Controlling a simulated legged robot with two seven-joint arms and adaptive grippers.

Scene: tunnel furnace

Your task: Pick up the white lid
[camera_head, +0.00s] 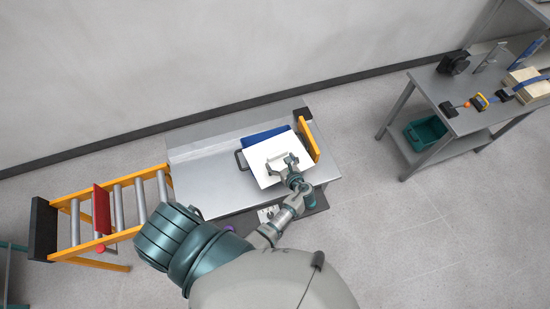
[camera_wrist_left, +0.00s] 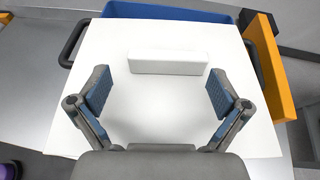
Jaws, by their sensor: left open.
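The white lid (camera_head: 262,150) is a flat white plate on top of a blue box (camera_head: 259,137) on the metal table. In the left wrist view the lid (camera_wrist_left: 160,100) fills the middle, with a raised white block-shaped handle (camera_wrist_left: 167,62) near its far side. My left gripper (camera_head: 283,161) is open above the lid. In the left wrist view its two blue-padded fingers (camera_wrist_left: 158,92) stand wide apart, just nearer than the handle, with nothing between them. The blue box (camera_wrist_left: 175,12) shows past the lid's far edge. My right gripper is not in view.
A yellow upright plate (camera_head: 308,139) stands close to the lid's right side. A yellow roller conveyor (camera_head: 110,210) meets the metal table (camera_head: 205,185) at left. A workbench (camera_head: 450,115) with tools and a green bin (camera_head: 425,132) stands at right.

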